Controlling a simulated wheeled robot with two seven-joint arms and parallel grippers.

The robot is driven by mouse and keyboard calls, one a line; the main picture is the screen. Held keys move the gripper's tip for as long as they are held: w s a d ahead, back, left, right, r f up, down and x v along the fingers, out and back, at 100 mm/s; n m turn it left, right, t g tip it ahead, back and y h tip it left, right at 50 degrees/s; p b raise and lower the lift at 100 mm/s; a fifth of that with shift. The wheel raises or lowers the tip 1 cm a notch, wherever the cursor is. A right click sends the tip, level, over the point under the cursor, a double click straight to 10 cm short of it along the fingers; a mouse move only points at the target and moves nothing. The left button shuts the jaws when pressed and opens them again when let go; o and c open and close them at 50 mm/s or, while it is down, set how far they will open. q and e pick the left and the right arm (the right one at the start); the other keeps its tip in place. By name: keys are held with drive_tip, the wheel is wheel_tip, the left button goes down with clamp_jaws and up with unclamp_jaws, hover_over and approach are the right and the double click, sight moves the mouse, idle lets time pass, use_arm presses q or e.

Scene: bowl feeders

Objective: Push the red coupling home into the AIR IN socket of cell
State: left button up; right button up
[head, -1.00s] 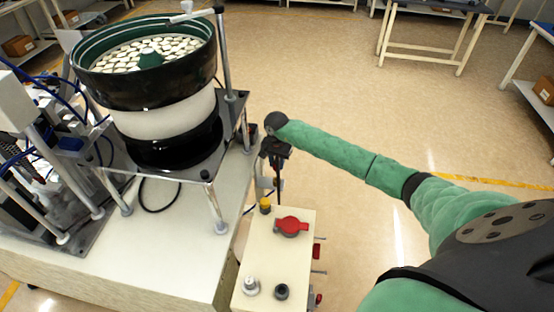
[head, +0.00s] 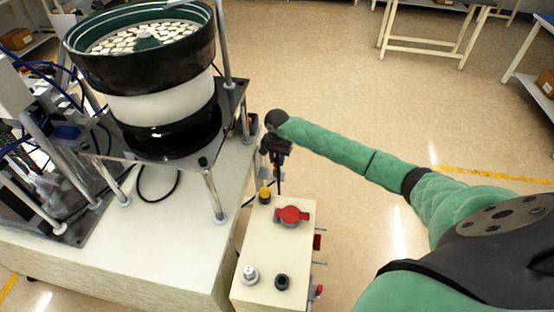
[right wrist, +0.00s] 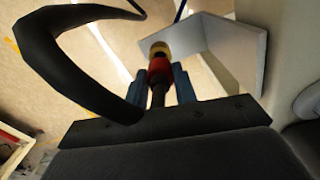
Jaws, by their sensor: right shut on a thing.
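In the right wrist view, the red coupling (right wrist: 160,68) sits between the two blue fingers of my right gripper (right wrist: 161,86), which is shut on it. A black hose (right wrist: 65,65) curves round to the left of the fingers. A brass-yellow end (right wrist: 159,48) is right against the coupling's far side; I cannot tell whether it is part of the coupling or of a socket. No AIR IN label is readable. My left gripper is not in view.
A pale angled plate (right wrist: 225,50) stands beside the brass end. The cream box (head: 270,245) carries a red rotary handle (head: 291,215), a yellow knob (head: 265,194) and other knobs. The bowl feeder (head: 150,90) stands to the left. Open floor lies to the right.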

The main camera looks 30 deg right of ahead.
idle(0.5)
drive_tip(key=shift+f+b, duration=0.15)
drive_tip(key=shift+b, duration=1.25)
idle(1.7)
drive_tip(key=shift+f+b, duration=1.3)
idle(0.8)
drive_tip(key=o, duration=1.3)
drive_tip(key=shift+o, duration=0.2)
drive_tip(key=shift+r, duration=0.2)
